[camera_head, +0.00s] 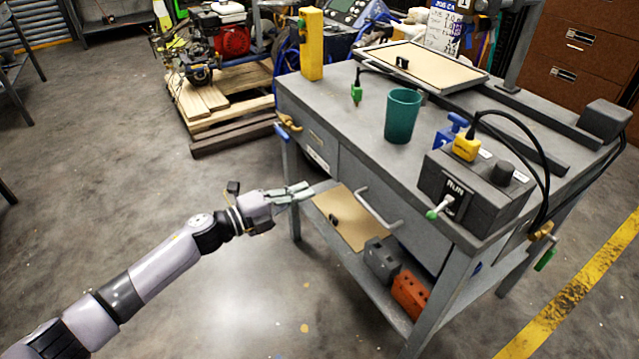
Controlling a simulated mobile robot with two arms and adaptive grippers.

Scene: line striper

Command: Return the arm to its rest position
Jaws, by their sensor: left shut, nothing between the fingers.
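My left arm reaches in from the lower left of the head view. Its gripper (298,192) is shut and empty. It appears in front of the grey workbench's (345,120) drawer side, below the top. I cannot tell whether it touches the bench. My right gripper is out of view.
On the bench stand a teal cup (402,116), a yellow block (311,45), a grey control box (478,190) with cables, and a framed board (425,66). The lower shelf holds an orange brick (410,294) and a grey block (382,260). Floor (110,170) at left is clear.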

